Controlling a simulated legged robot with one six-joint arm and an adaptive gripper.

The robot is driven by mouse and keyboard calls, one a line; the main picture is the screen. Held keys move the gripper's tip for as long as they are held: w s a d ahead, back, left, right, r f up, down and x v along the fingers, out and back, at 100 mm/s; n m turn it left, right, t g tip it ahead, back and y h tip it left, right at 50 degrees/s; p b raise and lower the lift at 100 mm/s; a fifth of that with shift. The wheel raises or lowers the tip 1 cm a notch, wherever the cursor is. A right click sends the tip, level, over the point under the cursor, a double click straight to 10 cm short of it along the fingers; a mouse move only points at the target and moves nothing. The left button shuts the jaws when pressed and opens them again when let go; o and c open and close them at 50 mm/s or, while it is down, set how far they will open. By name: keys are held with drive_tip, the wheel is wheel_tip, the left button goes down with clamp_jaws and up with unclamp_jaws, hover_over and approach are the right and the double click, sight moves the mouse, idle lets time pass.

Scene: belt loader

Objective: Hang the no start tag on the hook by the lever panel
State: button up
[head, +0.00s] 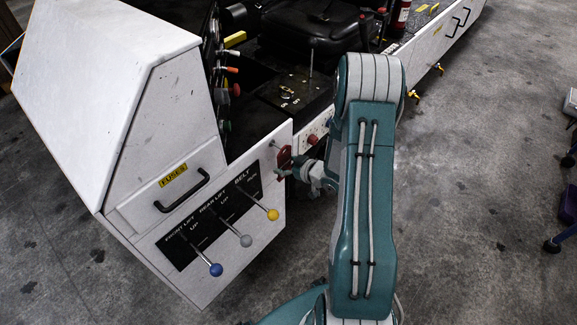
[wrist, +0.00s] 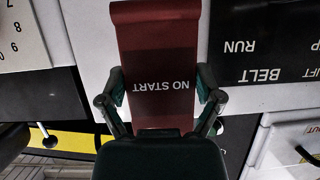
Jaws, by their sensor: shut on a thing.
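The red no start tag (head: 284,157) is at the upper right corner of the white panel face, right of the lever panel (head: 181,252). My gripper (head: 288,173) is shut on the tag, coming in from the right. In the wrist view the tag (wrist: 160,45) hangs between the two fingers of my gripper (wrist: 160,88), its white words upside down. The tag lies in front of the white panel; I cannot tell whether it touches it. The hook cannot be made out clearly; the tag may cover it.
Three levers with blue (head: 215,270), grey (head: 246,240) and yellow (head: 272,214) knobs stick out from the lever panel. A black handle (head: 182,191) sits above it. A black seat (head: 315,30) is behind. Open concrete floor lies to the right.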

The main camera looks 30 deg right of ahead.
drive_tip(key=shift+w+f, duration=0.1)
drive_tip(key=shift+w, duration=0.75)
drive_tip(key=shift+w+a+f, duration=0.4)
drive_tip(key=shift+w+f, duration=0.05)
drive_tip(key=shift+w, duration=0.1)
drive_tip(key=shift+d, duration=0.1)
drive_tip(key=o, duration=0.9)
drive_tip(key=v, duration=1.2)
drive_tip(key=shift+f, duration=0.15)
